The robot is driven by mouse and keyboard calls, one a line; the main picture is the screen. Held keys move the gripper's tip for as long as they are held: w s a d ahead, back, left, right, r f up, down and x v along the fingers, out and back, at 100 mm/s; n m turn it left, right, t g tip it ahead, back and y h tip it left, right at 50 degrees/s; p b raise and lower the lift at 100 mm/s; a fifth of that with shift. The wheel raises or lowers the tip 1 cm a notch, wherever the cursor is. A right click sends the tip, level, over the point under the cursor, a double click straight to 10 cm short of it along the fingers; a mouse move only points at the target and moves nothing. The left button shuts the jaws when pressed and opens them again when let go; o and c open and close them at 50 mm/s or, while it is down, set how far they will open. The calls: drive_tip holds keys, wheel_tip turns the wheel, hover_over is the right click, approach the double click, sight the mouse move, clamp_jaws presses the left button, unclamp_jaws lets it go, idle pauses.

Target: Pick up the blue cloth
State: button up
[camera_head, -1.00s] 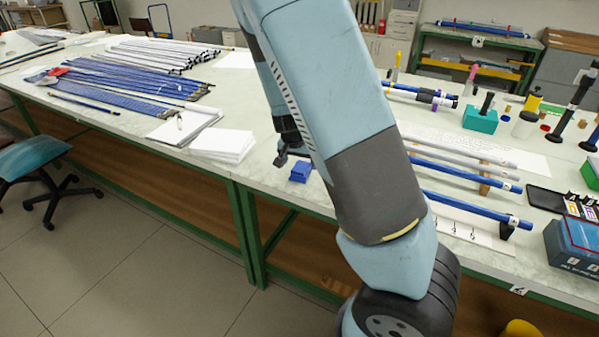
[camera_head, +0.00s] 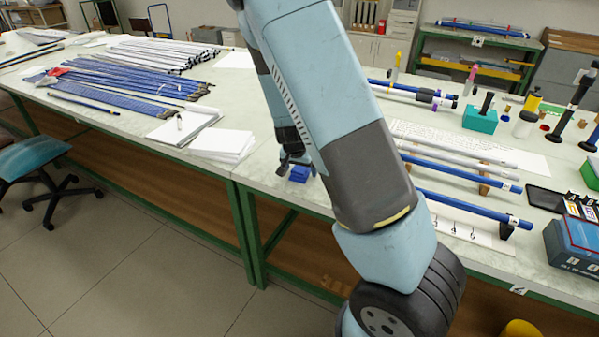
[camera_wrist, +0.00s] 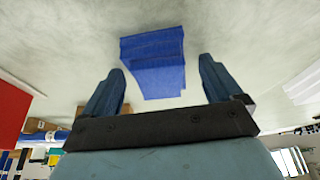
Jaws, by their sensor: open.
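The blue cloth (camera_head: 299,174) lies folded on the pale tabletop, near the table's front edge. In the wrist view the cloth (camera_wrist: 153,63) is a small blue folded piece just beyond the fingertips, between their lines. My gripper (camera_wrist: 160,78) is open and empty, with one finger on each side of the near part of the cloth. In the head view my gripper (camera_head: 296,166) is right at the cloth, and my arm hides part of the table beside it. I cannot tell whether the fingers touch the cloth.
A stack of white paper (camera_head: 222,144) lies to the left of the cloth. Blue rods (camera_head: 462,205) on holders lie to the right, past my arm. Bundles of rods (camera_head: 130,82) cover the table's far left. The tabletop right around the cloth is clear.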

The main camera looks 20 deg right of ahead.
drive_tip(key=c, duration=1.1)
drive_tip(key=shift+c, duration=0.2)
drive_tip(key=shift+r, duration=0.65)
drive_tip(key=s+d+r, duration=0.4)
drive_tip(key=s+r, duration=0.7)
drive_tip(key=s, duration=0.2)
drive_tip(key=shift+r, duration=0.3)
drive_tip(key=shift+s+d, duration=0.15)
